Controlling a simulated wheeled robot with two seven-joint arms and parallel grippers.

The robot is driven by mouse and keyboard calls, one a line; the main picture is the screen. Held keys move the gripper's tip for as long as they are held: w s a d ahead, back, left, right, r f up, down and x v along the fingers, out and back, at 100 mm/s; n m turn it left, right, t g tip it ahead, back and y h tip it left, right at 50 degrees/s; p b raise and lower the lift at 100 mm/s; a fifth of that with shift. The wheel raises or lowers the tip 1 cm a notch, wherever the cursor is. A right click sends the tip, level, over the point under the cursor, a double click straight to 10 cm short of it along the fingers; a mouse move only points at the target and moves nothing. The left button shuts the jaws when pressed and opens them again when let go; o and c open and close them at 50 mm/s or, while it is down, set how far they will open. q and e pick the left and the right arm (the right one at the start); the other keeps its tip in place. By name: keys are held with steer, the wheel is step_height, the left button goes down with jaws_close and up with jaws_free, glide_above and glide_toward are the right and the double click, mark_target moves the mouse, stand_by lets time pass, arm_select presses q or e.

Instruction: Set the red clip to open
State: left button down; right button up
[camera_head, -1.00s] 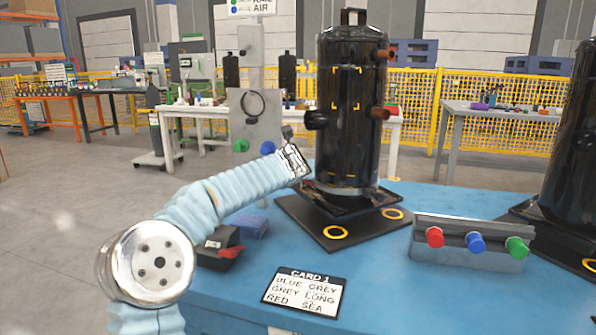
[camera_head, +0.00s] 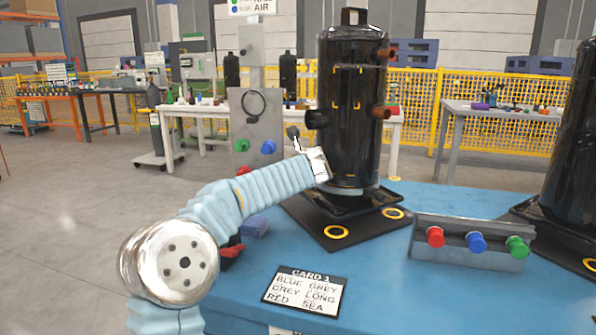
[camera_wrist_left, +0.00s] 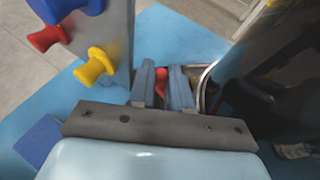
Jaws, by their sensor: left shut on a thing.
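The red clip (camera_wrist_left: 161,76) shows as a small red piece low beside the black compressor in the left wrist view. My left gripper (camera_wrist_left: 163,84) has its two grey fingers on either side of it, shut on it. The fingers hide part of the clip, and its setting cannot be made out. In the head view my left gripper (camera_head: 318,165) is at the lower left side of the black compressor (camera_head: 350,110); the clip is hidden there. My right gripper is not in view.
A grey panel (camera_head: 257,120) with coloured knobs stands left of the compressor, close to my left gripper. A grey block (camera_head: 470,255) with red, blue and green knobs is at right. A card (camera_head: 305,290) lies on the blue table (camera_head: 390,300). Another compressor (camera_head: 575,150) stands far right.

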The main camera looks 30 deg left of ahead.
arm_select(q)
steer(key=shift+s+n+g+y+p, duration=0.35)
steer(key=shift+n+g+y, duration=0.15)
steer(key=shift+n+y, duration=0.3)
steer(key=c, duration=1.1)
jaws_free()
